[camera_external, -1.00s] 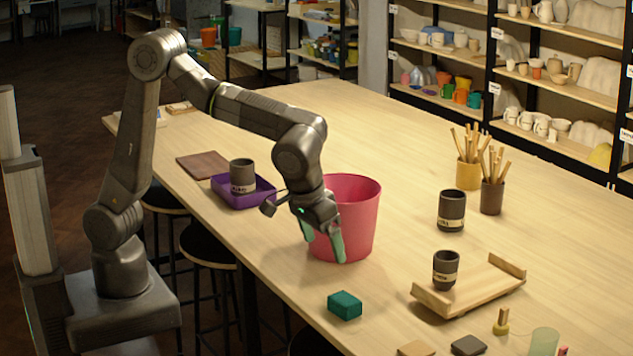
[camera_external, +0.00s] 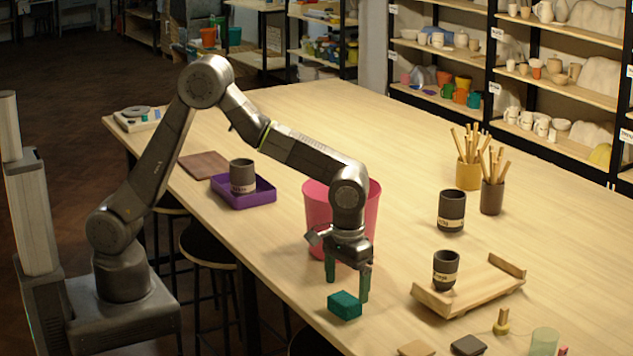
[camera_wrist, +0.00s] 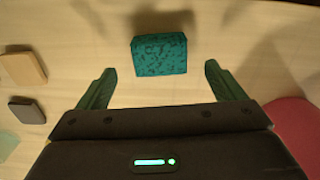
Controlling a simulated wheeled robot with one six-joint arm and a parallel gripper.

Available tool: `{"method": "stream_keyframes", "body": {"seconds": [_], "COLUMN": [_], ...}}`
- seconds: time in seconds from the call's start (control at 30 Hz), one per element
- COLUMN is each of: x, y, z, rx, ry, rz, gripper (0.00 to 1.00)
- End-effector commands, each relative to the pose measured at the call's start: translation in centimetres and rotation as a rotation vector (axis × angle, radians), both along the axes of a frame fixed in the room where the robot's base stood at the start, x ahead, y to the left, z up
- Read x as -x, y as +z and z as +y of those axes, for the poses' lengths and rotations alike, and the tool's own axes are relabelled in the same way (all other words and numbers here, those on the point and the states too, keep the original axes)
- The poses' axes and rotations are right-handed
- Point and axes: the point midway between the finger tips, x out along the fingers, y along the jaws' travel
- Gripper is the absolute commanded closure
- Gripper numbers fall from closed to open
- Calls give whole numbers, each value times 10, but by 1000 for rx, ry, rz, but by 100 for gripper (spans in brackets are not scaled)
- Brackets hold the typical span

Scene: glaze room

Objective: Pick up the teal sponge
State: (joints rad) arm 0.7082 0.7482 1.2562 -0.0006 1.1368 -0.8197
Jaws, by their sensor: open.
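The teal sponge (camera_external: 345,305) is a small block lying on the wooden table near its front edge. In the wrist view the sponge (camera_wrist: 159,55) lies just beyond the fingertips, centred between them. My gripper (camera_external: 347,290) points down with its green fingers spread, above and slightly behind the sponge. In the wrist view my gripper (camera_wrist: 158,78) is open with nothing between its fingers.
A pink bucket (camera_external: 370,205) stands close behind my gripper. A wooden tray (camera_external: 480,293) with a dark cup (camera_external: 445,268) is to the right. A tan block (camera_external: 416,348) and a dark grey block (camera_external: 468,345) lie front right. A purple tray (camera_external: 262,197) stands left.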

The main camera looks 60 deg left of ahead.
Motion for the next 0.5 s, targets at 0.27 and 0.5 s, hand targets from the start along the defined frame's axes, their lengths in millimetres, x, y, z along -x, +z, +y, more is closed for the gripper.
{"method": "stream_keyframes", "body": {"seconds": [0.27, 0.5], "x": [5, 4], "y": [-39, -47], "z": [0, 0], "rx": [-3, 0], "ry": [0, 0], "rz": [2, -1], "gripper": [11, 11]}}
